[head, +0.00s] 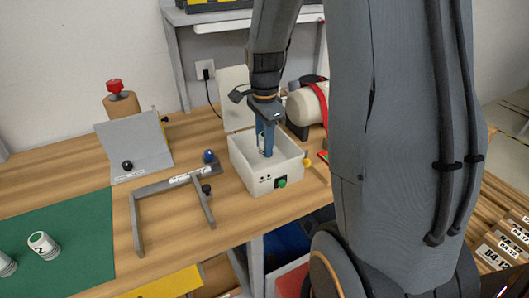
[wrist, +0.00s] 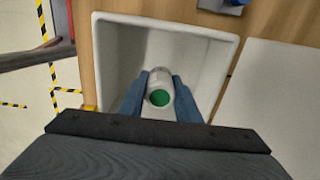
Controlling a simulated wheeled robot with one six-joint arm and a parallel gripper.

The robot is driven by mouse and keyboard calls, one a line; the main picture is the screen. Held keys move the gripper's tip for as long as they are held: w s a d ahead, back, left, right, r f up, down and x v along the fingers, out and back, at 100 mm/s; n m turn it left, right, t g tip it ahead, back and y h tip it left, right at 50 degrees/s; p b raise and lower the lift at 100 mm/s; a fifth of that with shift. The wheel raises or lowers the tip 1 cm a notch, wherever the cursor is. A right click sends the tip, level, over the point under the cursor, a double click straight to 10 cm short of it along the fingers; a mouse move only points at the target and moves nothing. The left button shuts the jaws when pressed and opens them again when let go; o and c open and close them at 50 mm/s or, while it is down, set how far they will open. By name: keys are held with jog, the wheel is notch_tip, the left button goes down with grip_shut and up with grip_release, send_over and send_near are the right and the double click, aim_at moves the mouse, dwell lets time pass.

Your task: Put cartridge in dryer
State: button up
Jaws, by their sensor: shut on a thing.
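The dryer (head: 256,179) is a white open-topped box on the wooden table, with a green knob on its front and its lid (head: 236,98) raised behind it. My gripper (head: 266,150) reaches down into the box from above. In the wrist view, its blue fingers (wrist: 160,92) are shut on a white cartridge (wrist: 158,78) with a green end. The cartridge is inside the outline of the dryer's walls (wrist: 98,60). I cannot tell whether it touches the dryer floor. In the head view the fingers and front wall hide most of it.
Another white cartridge (head: 43,245) lies on the green mat (head: 75,225), with one more at the left edge. A grey bracket frame (head: 138,215) and a grey angled panel (head: 135,148) stand left of the dryer.

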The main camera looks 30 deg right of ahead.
jog(key=shift+f+p, duration=0.45)
jog(key=shift+f, duration=1.55)
jog(key=shift+s, duration=0.1)
jog(key=o, duration=1.1)
jog(key=shift+f, duration=0.1)
notch_tip(320, 180, up, 12)
jog(key=b, duration=0.3)
